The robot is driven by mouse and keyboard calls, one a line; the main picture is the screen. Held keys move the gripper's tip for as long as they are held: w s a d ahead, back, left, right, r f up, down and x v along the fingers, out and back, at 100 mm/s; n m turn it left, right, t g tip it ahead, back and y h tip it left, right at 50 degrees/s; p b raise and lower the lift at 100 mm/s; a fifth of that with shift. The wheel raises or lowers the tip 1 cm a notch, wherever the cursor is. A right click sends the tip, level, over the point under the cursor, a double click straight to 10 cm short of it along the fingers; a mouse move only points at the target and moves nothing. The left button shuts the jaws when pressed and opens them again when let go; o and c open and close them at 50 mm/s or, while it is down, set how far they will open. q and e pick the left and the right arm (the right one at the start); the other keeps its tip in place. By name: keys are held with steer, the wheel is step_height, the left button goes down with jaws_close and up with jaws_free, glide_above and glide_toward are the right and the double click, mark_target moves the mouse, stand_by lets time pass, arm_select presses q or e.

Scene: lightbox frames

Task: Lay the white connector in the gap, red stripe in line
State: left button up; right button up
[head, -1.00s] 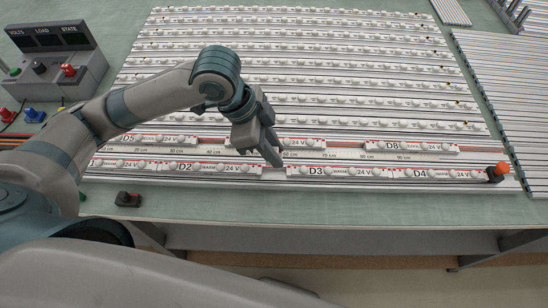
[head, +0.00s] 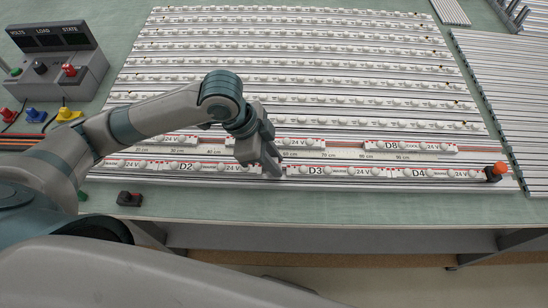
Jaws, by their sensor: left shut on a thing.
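My left gripper (head: 273,166) is shut at the gap in the front strip row, between the D2 module (head: 186,167) and the D3 module (head: 316,171). Its fingers point down and reach the level of the row. The white connector is too small and too covered by the fingers to make out clearly. Both modules are white with a red stripe along them. Whether the connector touches the rail or its stripe lines up cannot be seen. My right gripper is out of view.
The D4 module (head: 418,173) continues the front row to an orange-topped button (head: 495,171). The D8 module (head: 392,146) lies in the row behind. A control box (head: 50,65) stands at the back left.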

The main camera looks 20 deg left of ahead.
arm_select(q)
steer(key=shift+f, duration=0.3)
steer(key=o, duration=1)
steer(key=shift+r, duration=0.1)
steer(key=shift+r, duration=0.55)
steer(key=b+v, duration=0.1)
steer(key=v, duration=1.1)
